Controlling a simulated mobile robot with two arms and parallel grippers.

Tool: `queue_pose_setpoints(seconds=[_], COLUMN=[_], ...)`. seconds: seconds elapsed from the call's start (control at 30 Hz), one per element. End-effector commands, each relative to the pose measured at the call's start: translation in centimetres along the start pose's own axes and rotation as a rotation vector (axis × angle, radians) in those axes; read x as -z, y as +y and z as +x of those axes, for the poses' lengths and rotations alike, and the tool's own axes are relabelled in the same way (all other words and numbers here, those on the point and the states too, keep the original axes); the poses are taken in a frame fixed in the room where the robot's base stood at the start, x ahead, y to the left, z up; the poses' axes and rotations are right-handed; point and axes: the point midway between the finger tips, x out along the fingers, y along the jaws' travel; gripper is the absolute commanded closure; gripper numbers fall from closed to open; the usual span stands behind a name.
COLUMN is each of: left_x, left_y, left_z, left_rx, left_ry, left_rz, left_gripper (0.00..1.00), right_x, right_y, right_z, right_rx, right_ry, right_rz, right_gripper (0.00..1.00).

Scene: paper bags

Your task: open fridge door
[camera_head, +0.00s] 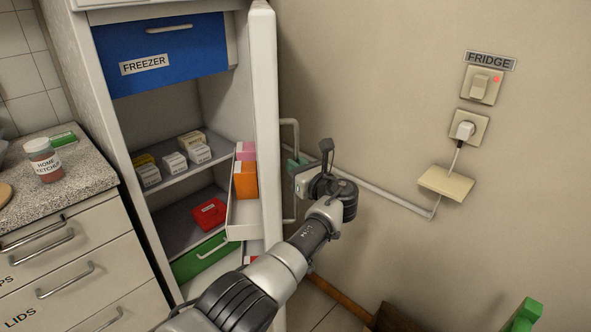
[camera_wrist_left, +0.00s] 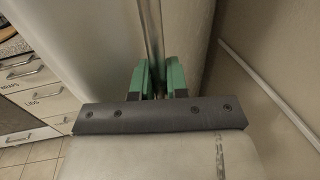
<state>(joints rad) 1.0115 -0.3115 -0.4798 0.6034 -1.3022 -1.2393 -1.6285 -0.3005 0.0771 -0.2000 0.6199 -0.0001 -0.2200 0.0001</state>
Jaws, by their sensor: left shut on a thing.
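The fridge door (camera_head: 264,120) stands open, swung out to the right and seen nearly edge-on. Its long pale handle (camera_head: 294,205) is on the outer face, towards the wall. My left gripper (camera_head: 297,163) is at the middle of this handle, partly hidden by its own wrist. In the left wrist view its green fingers (camera_wrist_left: 160,80) are shut around the handle bar (camera_wrist_left: 152,35), with the door face (camera_wrist_left: 90,45) close by. My right gripper does not show.
Inside the fridge are a blue freezer drawer (camera_head: 160,54), shelves with small boxes (camera_head: 173,162) and a green drawer (camera_head: 199,258). A counter (camera_head: 85,173) with drawers stands at left. The wall (camera_head: 375,90) with a fridge switch (camera_head: 482,85) is close at right. A green object (camera_head: 525,314) is at bottom right.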

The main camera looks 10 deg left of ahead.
Motion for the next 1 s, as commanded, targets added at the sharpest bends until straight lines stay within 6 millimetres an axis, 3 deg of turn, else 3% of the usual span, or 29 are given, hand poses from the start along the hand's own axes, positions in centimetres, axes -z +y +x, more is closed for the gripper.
queue_pose_setpoints(seconds=[0.27, 0.3, 0.43, 1.0], left_x=[-0.23, -0.23, -0.19, -0.14], left_y=[-0.02, -0.01, 0.0, 0.34], left_z=[0.07, 0.08, 0.07, -0.06], left_rx=[0.001, 0.001, 0.001, 0.0], left_ry=[-0.002, -0.002, -0.001, 0.001], left_rz=[-0.003, -0.003, -0.002, -0.001], left_gripper=[1.0, 0.81, 0.61, 0.61], right_x=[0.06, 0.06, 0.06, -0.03], right_y=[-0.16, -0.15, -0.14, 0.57], right_z=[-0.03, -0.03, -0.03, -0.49], right_rx=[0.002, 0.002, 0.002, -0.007], right_ry=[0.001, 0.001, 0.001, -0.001], right_rz=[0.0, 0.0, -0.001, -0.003], right_gripper=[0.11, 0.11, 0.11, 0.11])
